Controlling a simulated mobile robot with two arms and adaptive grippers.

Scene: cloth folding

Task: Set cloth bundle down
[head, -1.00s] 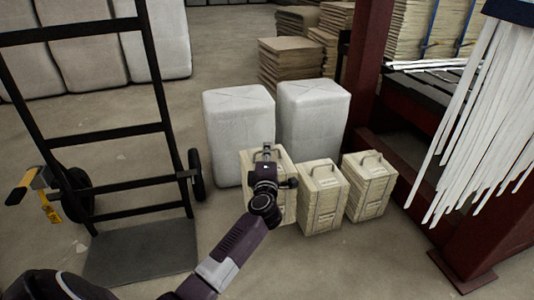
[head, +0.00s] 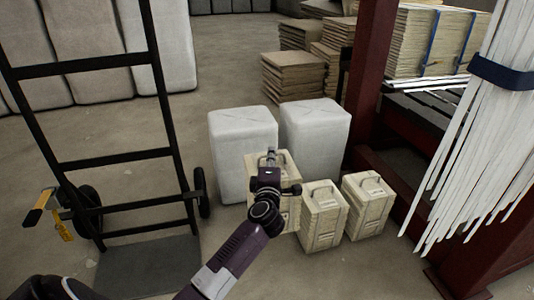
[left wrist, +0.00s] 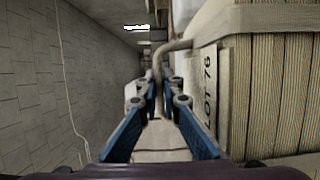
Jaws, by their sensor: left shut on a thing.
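My left gripper (head: 271,158) is shut on the metal handle (left wrist: 166,100) of a beige, ribbed cloth bundle (head: 288,212). In the left wrist view the blue-sided fingers close around the handle, and the bundle's side (left wrist: 280,90) with a "LOT 76" label is at the right. The bundle looks upright, left of two similar bundles and in front of the white wrapped blocks. My arm hides part of its front and base, so I cannot tell whether it touches the floor. My right gripper is not in view.
Two other handled bundles (head: 323,215) (head: 367,206) stand to the right. Two white blocks (head: 243,150) (head: 316,135) stand behind. A black hand truck (head: 112,160) is at left. A red post (head: 370,70) and hanging white strips (head: 475,150) are at right.

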